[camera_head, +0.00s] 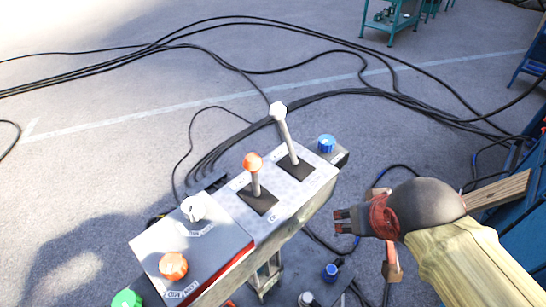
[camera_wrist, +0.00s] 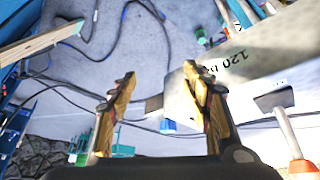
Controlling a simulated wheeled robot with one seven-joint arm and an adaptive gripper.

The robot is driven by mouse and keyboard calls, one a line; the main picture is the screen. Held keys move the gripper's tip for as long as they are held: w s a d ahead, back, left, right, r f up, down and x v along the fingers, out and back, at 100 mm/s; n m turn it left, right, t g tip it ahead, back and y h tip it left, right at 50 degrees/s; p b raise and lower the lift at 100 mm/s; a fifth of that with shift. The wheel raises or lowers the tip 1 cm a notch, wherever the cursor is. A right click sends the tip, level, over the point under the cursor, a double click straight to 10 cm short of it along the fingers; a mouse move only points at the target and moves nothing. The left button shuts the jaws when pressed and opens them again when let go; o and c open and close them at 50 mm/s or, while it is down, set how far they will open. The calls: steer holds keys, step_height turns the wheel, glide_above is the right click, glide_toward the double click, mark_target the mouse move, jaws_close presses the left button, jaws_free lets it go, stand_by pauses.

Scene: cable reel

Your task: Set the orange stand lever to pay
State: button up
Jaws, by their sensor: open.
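The orange-knobbed stand lever (camera_head: 252,161) rises from a dark slot on the grey panel of the control stand (camera_head: 227,203) in the head view. It looks close to upright. Any pay marking is too small to read. The orange knob (camera_wrist: 303,168) also shows at the lower right of the wrist view, outside my fingers. My gripper (camera_head: 340,221) is to the right of the stand, apart from the lever. In the wrist view my gripper (camera_wrist: 158,78) has its two fingers spread, with nothing held between them.
A white-knobbed lever (camera_head: 280,118) stands just behind the orange one. A blue knob (camera_head: 326,143), white knob (camera_head: 193,208), orange knob (camera_head: 173,266) and green knob (camera_head: 127,299) are also on the stand. Black cables (camera_head: 330,95) cross the floor. A wooden beam (camera_head: 497,190) lies at right.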

steer(key=shift+c, duration=0.2)
step_height(320, 180, up, 15)
steer(key=n+g+p, duration=0.6)
steer(key=p, duration=0.5)
glide_above(254, 172)
steer(key=w, duration=0.2)
steer(key=shift+s+f, duration=0.1)
steer(key=shift+f, duration=0.05)
steer(key=shift+a+f, duration=0.1)
steer(key=shift+a, duration=0.1)
step_height(254, 172, down, 8)
steer(key=shift+r+b, duration=0.25)
steer(key=shift+b, duration=0.15)
steer(key=shift+c, duration=1.2)
jaws_close()
